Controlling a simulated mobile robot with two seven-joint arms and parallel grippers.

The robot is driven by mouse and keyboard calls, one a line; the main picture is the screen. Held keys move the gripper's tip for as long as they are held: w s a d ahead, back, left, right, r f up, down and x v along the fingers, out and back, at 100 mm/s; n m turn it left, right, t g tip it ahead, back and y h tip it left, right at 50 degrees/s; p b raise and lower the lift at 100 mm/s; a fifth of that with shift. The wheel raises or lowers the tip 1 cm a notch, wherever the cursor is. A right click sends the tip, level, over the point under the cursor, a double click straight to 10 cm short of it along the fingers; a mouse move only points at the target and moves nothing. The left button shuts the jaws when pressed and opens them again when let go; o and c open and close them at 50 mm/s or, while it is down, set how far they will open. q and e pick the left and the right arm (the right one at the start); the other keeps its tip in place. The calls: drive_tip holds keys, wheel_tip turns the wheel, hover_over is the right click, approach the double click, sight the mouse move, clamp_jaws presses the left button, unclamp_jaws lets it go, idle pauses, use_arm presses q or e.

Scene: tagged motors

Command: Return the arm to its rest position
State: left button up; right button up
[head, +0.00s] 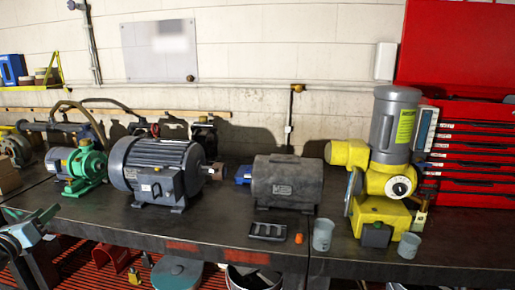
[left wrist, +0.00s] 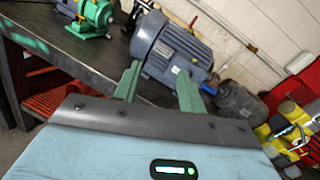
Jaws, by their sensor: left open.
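My left gripper (head: 30,216) is at the lower left of the head view, in front of the bench's front edge. Its two green fingers are spread apart with nothing between them; they also show in the left wrist view (left wrist: 158,80). A large grey finned motor (head: 155,165) stands on the bench beyond the gripper, and it appears behind the fingers in the left wrist view (left wrist: 175,50). A green pump with a grey motor (head: 85,168) stands left of it. A dark grey motor (head: 287,182) stands to its right. My right gripper is not in view.
The dark workbench (head: 225,222) runs across the view. A yellow machine with a grey motor (head: 385,165) stands at right by a red tool cabinet (head: 470,150). Small grey cups (head: 323,235), a black tray (head: 268,231) and an orange piece (head: 299,238) lie near the front edge.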

use_arm(q)
drive_tip(key=s+a+r+m+y, duration=0.1)
drive_tip(key=s+a+r+y, duration=0.1)
drive_tip(key=s+a+r, duration=0.35)
drive_tip(key=s+a+r+m+y, duration=0.1)
drive_tip(key=s+a+r, duration=0.1)
drive_tip(key=a+r, duration=0.55)
drive_tip(key=d+f+m+g+h, duration=0.1)
drive_tip(key=d+f+m+g, duration=0.1)
drive_tip(key=d+f+m, duration=0.55)
drive_tip(key=w+d+f+m+g, duration=0.1)
drive_tip(key=d+f+m, duration=0.3)
drive_tip(key=f+m, duration=0.7)
drive_tip(key=d+f+m+g+h, duration=0.1)
drive_tip(key=d+f+m+g, duration=0.1)
drive_tip(key=d+f+m, duration=0.75)
drive_tip(key=s+d+f+m+g+h, duration=0.2)
drive_tip(key=s+d+f+m+h, duration=0.1)
drive_tip(key=s+d+f+m, duration=0.8)
drive_tip(key=s+d+f+m+g+h, duration=0.2)
drive_tip(key=s+d+f+m, duration=0.55)
drive_tip(key=s+f, duration=0.55)
drive_tip(key=d+n, duration=0.5)
drive_tip(key=d, duration=0.6)
drive_tip(key=shift+w+d+f+t, duration=0.15)
drive_tip(key=shift+d+f+t, duration=0.15)
drive_tip(key=shift+d, duration=0.05)
drive_tip(key=shift+n, duration=0.25)
